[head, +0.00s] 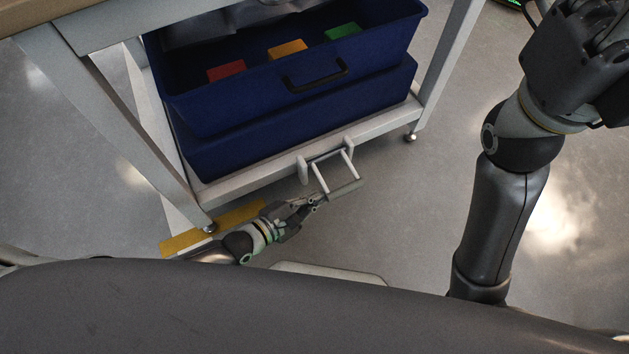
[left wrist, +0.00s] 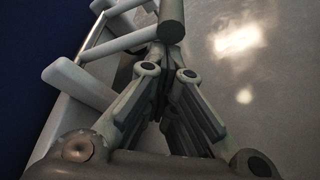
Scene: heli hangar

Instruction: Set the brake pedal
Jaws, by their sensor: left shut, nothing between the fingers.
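The brake pedal (head: 345,188) is a light grey bar frame at the bottom edge of the cart, sticking out over the floor. In the left wrist view its bar (left wrist: 171,25) runs across the top, with its round end facing the camera. My left gripper (head: 317,199) is low at the pedal's near side, shut and empty, its fingertips close to the bar. I cannot tell whether they touch it. In the left wrist view the bar partly hides the closed fingertips (left wrist: 168,50). My right gripper (head: 590,55) is high at the right edge, partly cut off; its fingers are unclear.
The grey cart (head: 440,70) holds stacked blue bins (head: 290,135), with red, orange and green pieces in the upper one. Its legs end in small feet or casters. A yellow floor strip (head: 185,243) lies by the near leg. The floor (head: 410,220) right of the pedal is clear.

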